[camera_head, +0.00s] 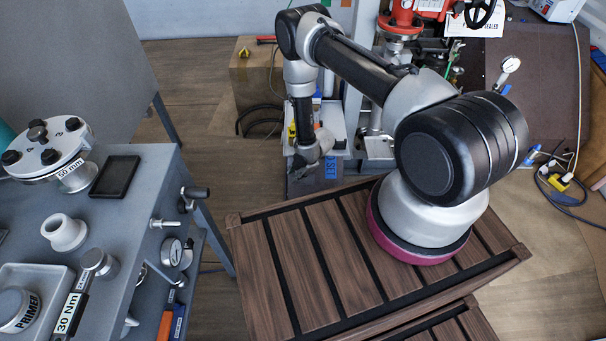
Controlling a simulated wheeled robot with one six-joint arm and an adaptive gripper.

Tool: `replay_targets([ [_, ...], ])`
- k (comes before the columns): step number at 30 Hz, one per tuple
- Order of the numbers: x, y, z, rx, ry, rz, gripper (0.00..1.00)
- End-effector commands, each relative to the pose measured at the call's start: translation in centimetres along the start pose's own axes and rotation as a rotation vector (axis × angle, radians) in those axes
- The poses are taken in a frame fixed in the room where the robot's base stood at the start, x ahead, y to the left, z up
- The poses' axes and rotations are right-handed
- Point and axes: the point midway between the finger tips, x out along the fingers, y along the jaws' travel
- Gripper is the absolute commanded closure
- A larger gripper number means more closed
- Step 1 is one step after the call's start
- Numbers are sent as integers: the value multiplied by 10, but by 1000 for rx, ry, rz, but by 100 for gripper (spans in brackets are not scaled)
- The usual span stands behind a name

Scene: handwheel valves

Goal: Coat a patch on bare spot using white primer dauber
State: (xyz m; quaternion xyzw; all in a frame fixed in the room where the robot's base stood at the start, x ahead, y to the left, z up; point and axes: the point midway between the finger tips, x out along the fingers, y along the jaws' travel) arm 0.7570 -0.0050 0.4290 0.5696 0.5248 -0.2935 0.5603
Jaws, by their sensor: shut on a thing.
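My gripper (306,153) is at the end of my arm, pointing down near the middle of the view. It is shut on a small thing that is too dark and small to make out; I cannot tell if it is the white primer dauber. A round pot marked PRIMER (18,310), with a grey top, sits in a grey tray (50,272) on the bench at lower left, far from my gripper. I cannot make out the bare spot. A blue labelled plate (330,170) lies just right of and below my gripper.
The grey bench (130,225) at left carries a valve flange (48,146), a black tray (115,176), a white ring fitting (64,232) and a 30 Nm wrench (72,308). A cardboard box (252,75) and red valve (402,22) stand behind. Cables (570,190) lie at right.

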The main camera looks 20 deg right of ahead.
Motion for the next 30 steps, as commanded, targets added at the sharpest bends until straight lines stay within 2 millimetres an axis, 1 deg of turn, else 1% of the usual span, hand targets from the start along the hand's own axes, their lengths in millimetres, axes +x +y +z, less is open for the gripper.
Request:
replay_targets([
  [3,1,2,-4,1,0,-1,100],
  [11,0,1,-5,1,0,-2,100],
  [14,-6,-2,-8,1,0,-4,100],
  [24,-36,-13,-27,0,0,-2,100],
  [30,-47,-17,-34,1,0,-2,100],
])
